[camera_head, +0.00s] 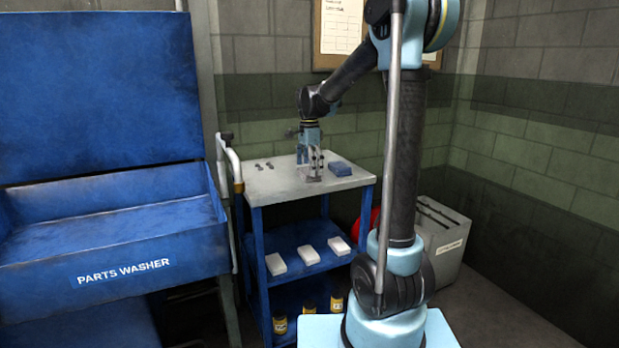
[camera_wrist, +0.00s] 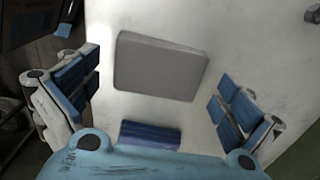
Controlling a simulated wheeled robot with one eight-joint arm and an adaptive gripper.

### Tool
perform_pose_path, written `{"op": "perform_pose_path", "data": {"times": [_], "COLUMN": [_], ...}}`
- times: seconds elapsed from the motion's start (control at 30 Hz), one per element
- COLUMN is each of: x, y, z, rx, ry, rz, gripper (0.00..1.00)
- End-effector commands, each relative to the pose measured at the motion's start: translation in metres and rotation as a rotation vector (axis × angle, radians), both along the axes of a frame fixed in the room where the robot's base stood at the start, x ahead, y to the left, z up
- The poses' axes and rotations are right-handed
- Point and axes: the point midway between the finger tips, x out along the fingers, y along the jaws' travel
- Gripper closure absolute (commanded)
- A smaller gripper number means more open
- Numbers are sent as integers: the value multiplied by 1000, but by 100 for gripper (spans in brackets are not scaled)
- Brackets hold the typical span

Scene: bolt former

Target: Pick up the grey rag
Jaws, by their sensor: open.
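The grey rag (camera_wrist: 160,66) is a flat, folded, roughly rectangular pad lying on the pale top of the cart. In the wrist view it lies between the two blue-padded fingers of my gripper (camera_wrist: 157,78), with pale surface showing between it and each finger. In the head view my gripper (camera_head: 312,174) points down over the middle of the cart top, and the rag is mostly hidden behind the fingers. My gripper is open and holds nothing. I cannot tell the exact height of the fingertips above the surface.
A blue folded cloth (camera_head: 340,169) lies right of my gripper on the cart top (camera_head: 280,187). Small metal parts (camera_head: 263,165) lie to the left. White boxes (camera_head: 310,255) and jars fill lower shelves. A blue parts washer (camera_head: 110,240) stands left, a grey bin (camera_head: 440,240) right.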

Motion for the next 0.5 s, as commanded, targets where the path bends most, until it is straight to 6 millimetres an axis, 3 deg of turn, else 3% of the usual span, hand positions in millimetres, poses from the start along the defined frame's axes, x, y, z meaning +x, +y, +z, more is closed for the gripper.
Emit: {"op": "perform_pose_path", "data": {"times": [0.3,0.33,0.4,0.5], "x": [0,0,0,0], "y": [0,0,0,0], "z": [-6,-6,-6,-6], "rx": [0,0,0,0], "ry": [0,0,0,0], "rz": [0,0,0,0], "gripper": [0,2,18,33]}}
